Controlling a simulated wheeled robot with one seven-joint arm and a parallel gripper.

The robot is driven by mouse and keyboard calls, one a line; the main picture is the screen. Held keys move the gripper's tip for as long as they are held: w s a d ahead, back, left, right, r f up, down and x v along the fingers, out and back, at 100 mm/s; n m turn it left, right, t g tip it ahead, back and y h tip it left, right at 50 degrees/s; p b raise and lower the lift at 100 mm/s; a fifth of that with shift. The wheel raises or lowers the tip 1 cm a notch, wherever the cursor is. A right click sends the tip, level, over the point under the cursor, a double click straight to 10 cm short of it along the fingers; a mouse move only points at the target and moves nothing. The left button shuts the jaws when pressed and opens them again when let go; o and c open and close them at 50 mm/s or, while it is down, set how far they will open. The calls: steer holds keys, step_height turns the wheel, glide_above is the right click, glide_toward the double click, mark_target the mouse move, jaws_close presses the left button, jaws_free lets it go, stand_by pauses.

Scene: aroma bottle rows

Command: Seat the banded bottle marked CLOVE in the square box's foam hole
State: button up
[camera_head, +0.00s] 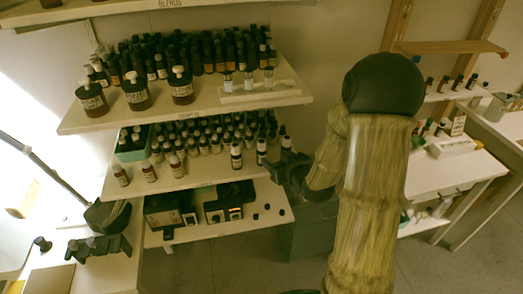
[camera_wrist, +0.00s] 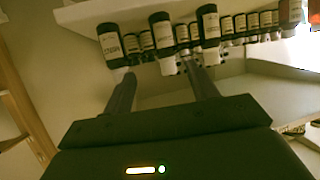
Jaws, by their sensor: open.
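My gripper (camera_head: 284,163) is at the right end of the middle shelf, beside dark bottles with pale labels. In the wrist view, my gripper (camera_wrist: 160,78) has its two fingers apart. The bottles look upside down there: a left bottle (camera_wrist: 110,42), a middle bottle (camera_wrist: 160,32) and a right bottle (camera_wrist: 208,24) stand nearest the fingertips. I cannot tell whether any touches a finger. Their labels are too small to read, so I cannot tell which is CLOVE. Dark boxes, one on the left (camera_head: 163,203) and one on the right (camera_head: 221,202), sit on the lower shelf; their foam holes are not clear.
Many small bottles crowd the middle shelf (camera_head: 205,178), with more rows behind. Small dark caps or pieces lie on the lower shelf's right part (camera_head: 270,222). A white table stands right.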

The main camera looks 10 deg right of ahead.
mark_target(265, 151)
steer(key=shift+p+x, duration=0.6)
steer(key=shift+x, duration=1.8)
steer(key=shift+a+r, duration=0.1)
steer(key=shift+w, duration=0.1)
steer(key=shift+w+a+p, duration=0.15)
steer(key=shift+w+p, duration=0.1)
steer(key=shift+p, duration=0.15)
steer(key=p+x, duration=0.1)
steer(key=x, duration=0.1)
steer(key=p+x, duration=0.1)
steer(key=x, duration=0.1)
steer(key=shift+a+r, duration=0.2)
steer(key=shift+a, duration=0.05)
steer(key=shift+w+a+f, duration=0.15)
steer(key=shift+w+f, duration=0.1)
steer(key=shift+s, duration=0.1)
steer(key=shift+r, duration=0.1)
steer(key=shift+d, duration=0.2)
